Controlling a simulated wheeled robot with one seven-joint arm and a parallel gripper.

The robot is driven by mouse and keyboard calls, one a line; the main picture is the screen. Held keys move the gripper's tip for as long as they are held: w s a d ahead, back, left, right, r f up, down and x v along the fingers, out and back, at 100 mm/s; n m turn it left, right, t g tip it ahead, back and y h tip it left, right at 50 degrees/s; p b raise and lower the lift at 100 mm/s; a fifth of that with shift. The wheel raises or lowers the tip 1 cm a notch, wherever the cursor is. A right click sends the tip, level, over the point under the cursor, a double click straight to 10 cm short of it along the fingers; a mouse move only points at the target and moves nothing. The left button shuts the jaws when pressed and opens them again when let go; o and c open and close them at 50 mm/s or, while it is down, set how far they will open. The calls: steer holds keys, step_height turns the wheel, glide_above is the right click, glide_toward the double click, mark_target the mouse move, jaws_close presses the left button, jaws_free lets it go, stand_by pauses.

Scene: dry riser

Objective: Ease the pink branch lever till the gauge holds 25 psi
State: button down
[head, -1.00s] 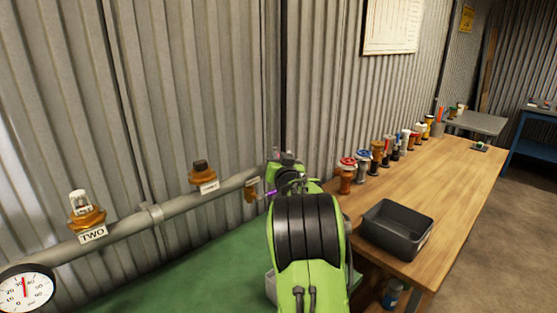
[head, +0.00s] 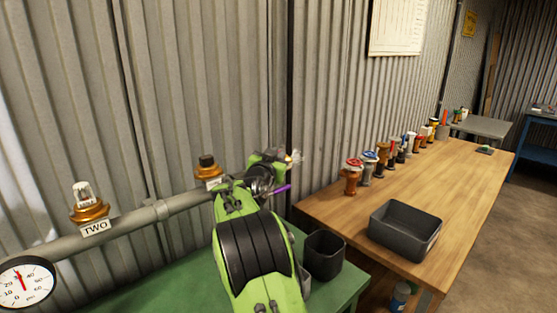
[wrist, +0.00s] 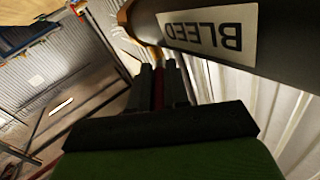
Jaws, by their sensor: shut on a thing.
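The gauge (head: 27,284) is at the lower left of the head view; its red needle leans left of upright, near the 30 mark, too small to read exactly. My gripper (wrist: 158,72) is shut on a narrow dark-red bar, the pink branch lever (wrist: 158,88), in the wrist view. The bar lies between both fingers, just below a dark pipe (wrist: 240,35) with an upside-down BLEED label (wrist: 208,30). In the head view my arm hides the pipe's end and the fingertips. A purple-pink strip (head: 282,189) shows beside my wrist.
The grey pipe (head: 130,222) runs along the corrugated wall with brass outlets, one labelled TWO (head: 95,227). A dark bin (head: 323,256) stands on the green bench (head: 150,292). The wooden table (head: 440,195) at right holds a grey tray (head: 405,232) and several valves (head: 353,176).

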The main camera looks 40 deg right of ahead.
steer(key=c, duration=1.1)
jaws_free()
steer(key=b+v, duration=0.1)
steer(key=v, duration=1.4)
steer(key=shift+s+a, duration=0.2)
steer(key=shift+a, duration=0.1)
steer(key=shift+f, duration=0.1)
